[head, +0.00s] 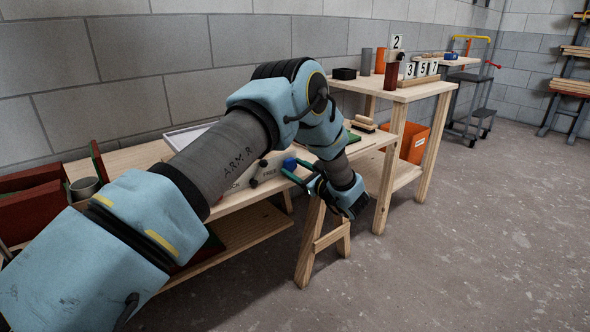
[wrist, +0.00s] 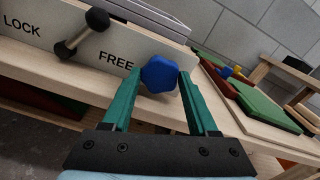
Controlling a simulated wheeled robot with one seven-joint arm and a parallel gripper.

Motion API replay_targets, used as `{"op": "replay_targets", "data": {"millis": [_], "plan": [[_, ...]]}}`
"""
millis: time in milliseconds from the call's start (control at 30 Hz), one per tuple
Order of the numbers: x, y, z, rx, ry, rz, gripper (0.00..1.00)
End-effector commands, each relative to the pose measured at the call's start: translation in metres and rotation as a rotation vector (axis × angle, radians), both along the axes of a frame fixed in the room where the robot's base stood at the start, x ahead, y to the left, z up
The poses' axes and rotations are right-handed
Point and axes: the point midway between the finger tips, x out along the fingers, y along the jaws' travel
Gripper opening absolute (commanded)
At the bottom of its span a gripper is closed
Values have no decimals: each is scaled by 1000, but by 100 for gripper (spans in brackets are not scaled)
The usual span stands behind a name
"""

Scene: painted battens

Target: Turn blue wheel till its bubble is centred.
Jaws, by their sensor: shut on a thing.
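The blue wheel (wrist: 160,73) is a lobed knob on the front of a pale panel (wrist: 45,42), right of the word FREE. My gripper (wrist: 158,80) has its two green fingers on either side of the wheel, shut on it. In the head view the blue wheel (head: 290,163) shows beside the green fingers of my gripper (head: 297,172), on the front side of the bench. No bubble can be made out in either view; my arm hides part of the panel in the head view.
A lever with black ball ends (wrist: 82,33) slants between LOCK and FREE, close left of the wheel. Green and brown boards (wrist: 262,106) lie on the bench to the right. A taller wooden table (head: 420,92) stands beyond; the floor at right is clear.

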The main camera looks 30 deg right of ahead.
Motion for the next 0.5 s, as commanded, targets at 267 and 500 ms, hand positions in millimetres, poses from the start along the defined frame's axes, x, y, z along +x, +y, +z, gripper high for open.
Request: {"op": "replay_targets", "data": {"millis": [267,500], "plan": [[0,1,0,1,1,2,17],[0,1,0,4,1,2,4]]}}
